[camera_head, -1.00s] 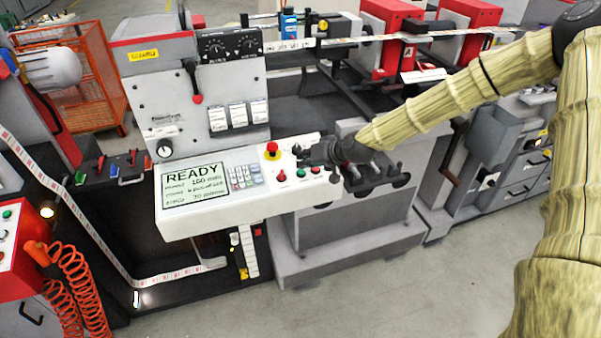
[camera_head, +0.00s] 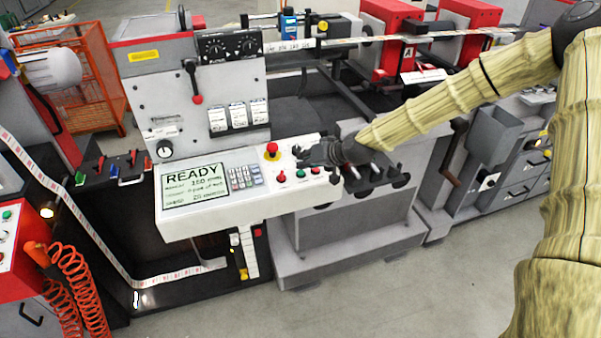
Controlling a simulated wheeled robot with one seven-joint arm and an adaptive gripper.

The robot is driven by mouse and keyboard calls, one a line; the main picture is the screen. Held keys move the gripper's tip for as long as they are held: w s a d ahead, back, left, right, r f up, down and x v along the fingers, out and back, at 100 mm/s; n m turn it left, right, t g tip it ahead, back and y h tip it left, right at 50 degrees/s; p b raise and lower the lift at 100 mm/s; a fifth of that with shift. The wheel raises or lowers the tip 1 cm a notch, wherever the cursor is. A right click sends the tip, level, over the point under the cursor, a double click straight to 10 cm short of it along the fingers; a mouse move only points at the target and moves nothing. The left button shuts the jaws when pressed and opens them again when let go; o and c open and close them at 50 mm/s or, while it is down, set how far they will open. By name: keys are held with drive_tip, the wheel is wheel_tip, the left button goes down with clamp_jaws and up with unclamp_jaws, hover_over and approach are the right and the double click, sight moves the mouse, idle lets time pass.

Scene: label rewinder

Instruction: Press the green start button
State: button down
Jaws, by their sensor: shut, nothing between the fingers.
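A white control panel (camera_head: 235,212) projects from the machine, with a screen (camera_head: 194,187) that reads READY at its left. My dark gripper (camera_head: 303,154) is shut and empty. It reaches in from the right, and its tip is just above and behind the green button in the picture. I cannot tell the height of the gap. The green button is not covered.
A keypad (camera_head: 243,177) lies between the screen and the buttons. The machine's upright front plate (camera_head: 185,110) with a red-knobbed lever (camera_head: 197,98) rises behind the panel. Red units (camera_head: 390,30) stand at the back right. The floor in front is clear.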

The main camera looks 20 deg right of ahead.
drive_tip(key=shift+f, duration=0.1)
drive_tip(key=shift+f+b, duration=0.3)
drive_tip(key=shift+b, duration=0.1)
drive_tip(key=shift+w+f+b, duration=0.1)
drive_tip(key=shift+f+b, duration=0.3)
drive_tip(key=shift+f, duration=0.05)
idle(0.8)
drive_tip(key=shift+r, duration=0.1)
idle(0.3)
drive_tip(key=shift+r+p, duration=0.5)
drive_tip(key=shift+r, duration=0.3)
drive_tip(key=r+p, duration=0.1)
drive_tip(key=r, duration=0.1)
drive_tip(key=s+r+p, duration=0.1)
drive_tip(key=r+p, duration=0.1)
drive_tip(key=r, duration=0.1)
idle(0.4)
idle(0.6)
